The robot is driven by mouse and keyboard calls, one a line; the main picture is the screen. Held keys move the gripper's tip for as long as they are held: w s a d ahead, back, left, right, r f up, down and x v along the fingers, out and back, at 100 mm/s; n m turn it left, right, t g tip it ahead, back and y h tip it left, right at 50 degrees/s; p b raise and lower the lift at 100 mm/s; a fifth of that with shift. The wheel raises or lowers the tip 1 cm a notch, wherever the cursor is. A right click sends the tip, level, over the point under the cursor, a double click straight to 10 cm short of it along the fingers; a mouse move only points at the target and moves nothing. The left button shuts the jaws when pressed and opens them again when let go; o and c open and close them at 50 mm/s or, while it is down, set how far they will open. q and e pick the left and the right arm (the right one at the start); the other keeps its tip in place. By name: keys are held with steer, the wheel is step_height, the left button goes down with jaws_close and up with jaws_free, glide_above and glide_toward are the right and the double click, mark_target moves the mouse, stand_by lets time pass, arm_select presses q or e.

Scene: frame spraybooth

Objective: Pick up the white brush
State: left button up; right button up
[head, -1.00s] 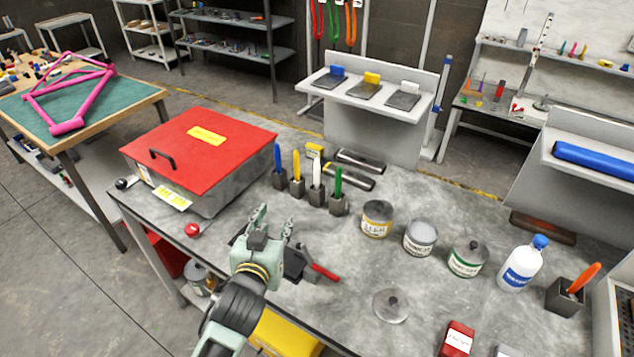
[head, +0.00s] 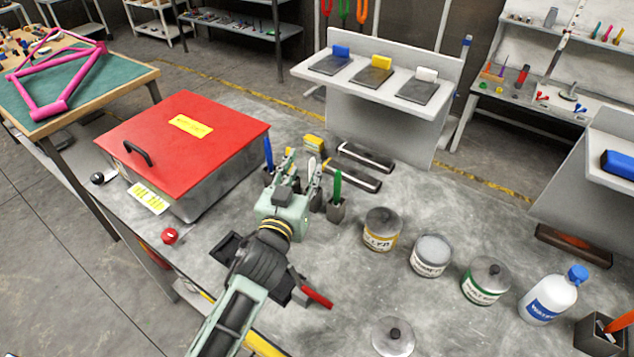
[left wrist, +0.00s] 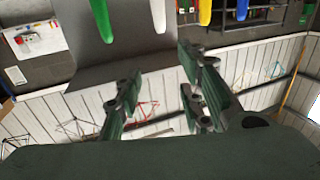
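The white brush (head: 311,164) stands upright in a row of brushes in dark holders on the grey workbench (head: 330,275). My left gripper (head: 302,176) is at this row, its fingers apart and nothing seen held; it partly covers the white brush. In the left wrist view the white brush (left wrist: 158,12) shows beyond and roughly between the open fingers (left wrist: 158,72), with no contact visible. The green brush (head: 337,184) and blue brush (head: 268,153) stand to either side. The yellow brush (left wrist: 205,10) shows in the left wrist view. My right gripper is not in view.
A red-lidded box (head: 175,140) stands left of the brushes. Several cans, including a yellow-labelled one (head: 381,230), and a white bottle (head: 550,297) stand to the right. A red-handled tool (head: 316,293) lies beside my left arm. Dark bars (head: 352,176) lie behind the brushes.

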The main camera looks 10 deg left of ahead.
arm_select(q)
steer(key=b, duration=0.4)
glide_toward(312, 168)
step_height(312, 168, up, 2)
steer(key=w, duration=0.3)
steer(key=w+f, duration=0.1)
steer(key=w, duration=0.2)
steer(key=w+p, duration=0.1)
steer(key=w, duration=0.1)
steer(key=shift+w+d+f, duration=0.2)
steer(key=shift+d+f, duration=0.05)
steer(key=shift+f, duration=0.15)
steer(key=shift+w+f, duration=0.15)
steer(key=shift+w, duration=0.35)
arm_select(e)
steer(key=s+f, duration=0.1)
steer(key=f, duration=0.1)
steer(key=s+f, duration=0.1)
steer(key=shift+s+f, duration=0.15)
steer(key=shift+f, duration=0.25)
arm_select(q)
steer(key=shift+c, duration=0.6)
jaws_close()
